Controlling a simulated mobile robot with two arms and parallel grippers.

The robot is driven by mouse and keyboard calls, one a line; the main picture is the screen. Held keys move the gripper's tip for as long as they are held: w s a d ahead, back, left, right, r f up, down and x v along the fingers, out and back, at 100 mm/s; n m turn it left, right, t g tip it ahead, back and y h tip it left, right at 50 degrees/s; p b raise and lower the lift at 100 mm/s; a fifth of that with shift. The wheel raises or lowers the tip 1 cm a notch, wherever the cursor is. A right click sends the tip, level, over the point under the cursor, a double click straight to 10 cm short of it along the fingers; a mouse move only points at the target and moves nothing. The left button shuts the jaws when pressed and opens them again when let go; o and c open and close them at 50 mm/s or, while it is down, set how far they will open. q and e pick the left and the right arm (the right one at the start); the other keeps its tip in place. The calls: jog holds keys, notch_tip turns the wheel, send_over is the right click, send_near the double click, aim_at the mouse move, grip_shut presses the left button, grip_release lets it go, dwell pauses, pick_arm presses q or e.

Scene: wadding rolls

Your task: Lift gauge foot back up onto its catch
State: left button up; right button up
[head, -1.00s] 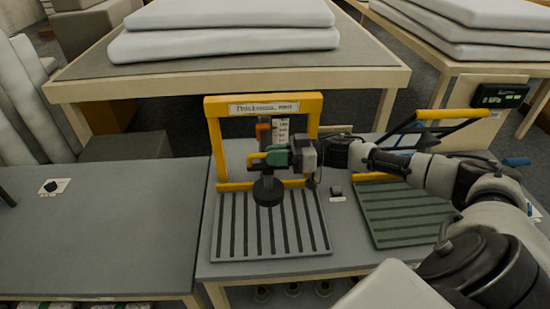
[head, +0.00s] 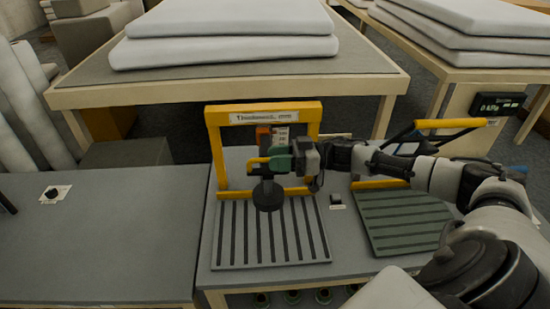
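The thickness gauge has a yellow frame (head: 213,150) with a label on its top bar. Its round black foot (head: 268,196) hangs on a dark stem in front of the lower bar, over the slotted grey plate (head: 230,245). An orange part (head: 263,137) and a white scale card (head: 283,131) sit above, partly covered. My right gripper (head: 281,160) reaches in from the right and appears shut on the gauge foot's upper part, by the green and yellow pieces. The exact finger contact is hidden. Whether the foot is on its catch cannot be told. My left gripper is not in view.
A green slotted board (head: 400,218) with a yellow-edged frame lies to the right, under my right arm. A small dark block (head: 336,199) lies between the plates. The left grey table (head: 100,240) is mostly clear. Wadding sheets (head: 225,50) lie on the table behind.

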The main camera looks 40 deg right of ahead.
jog(key=b+v, duration=0.3)
jog(key=v, duration=0.7)
jog(key=shift+s+d, duration=0.1)
